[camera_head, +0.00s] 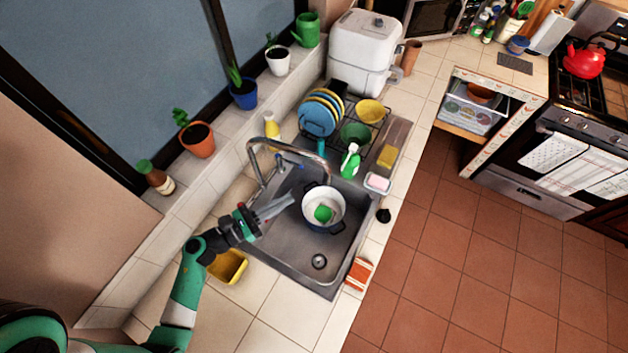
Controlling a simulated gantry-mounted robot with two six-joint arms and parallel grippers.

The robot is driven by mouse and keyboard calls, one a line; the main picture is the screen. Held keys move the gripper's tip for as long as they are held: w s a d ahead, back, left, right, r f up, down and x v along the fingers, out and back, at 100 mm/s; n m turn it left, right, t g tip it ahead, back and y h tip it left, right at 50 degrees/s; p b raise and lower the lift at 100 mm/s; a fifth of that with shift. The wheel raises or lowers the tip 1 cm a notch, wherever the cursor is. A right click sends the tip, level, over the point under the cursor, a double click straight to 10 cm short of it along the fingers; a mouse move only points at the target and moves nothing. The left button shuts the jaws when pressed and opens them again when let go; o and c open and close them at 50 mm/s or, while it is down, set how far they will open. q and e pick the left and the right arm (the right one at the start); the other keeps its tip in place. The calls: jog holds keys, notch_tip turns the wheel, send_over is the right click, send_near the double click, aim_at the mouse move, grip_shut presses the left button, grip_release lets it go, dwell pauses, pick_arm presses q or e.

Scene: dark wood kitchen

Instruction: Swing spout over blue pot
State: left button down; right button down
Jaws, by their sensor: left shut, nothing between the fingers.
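The steel spout (290,143) arches from the tap's base at the sink's back left, and its tip shows just above the pot's far rim in the picture. The blue pot (311,222) has a white inside and a dark blue outside. It stands in the sink with a green item (323,212) in it. My left gripper (289,201) is shut and empty, its fingertips just left of the pot's rim and below the spout in the picture. I cannot tell whether it touches the pot. My right gripper is out of view.
The steel sink (290,262) has bare floor around its drain. A dish rack with plates (318,114) and bowls, a green spray bottle (350,160) and a yellow bottle (271,126) stand behind. A yellow container (229,267) is beside my left arm. Potted plants line the ledge.

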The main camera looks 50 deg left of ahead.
aim_at(324, 178)
pick_arm(q)
jog(key=w, duration=0.3)
jog(key=w+d, duration=0.1)
jog(key=w, duration=0.5)
jog(key=shift+w+d+p, duration=0.15)
jog(key=shift+w+p, duration=0.15)
jog(key=shift+w, duration=0.1)
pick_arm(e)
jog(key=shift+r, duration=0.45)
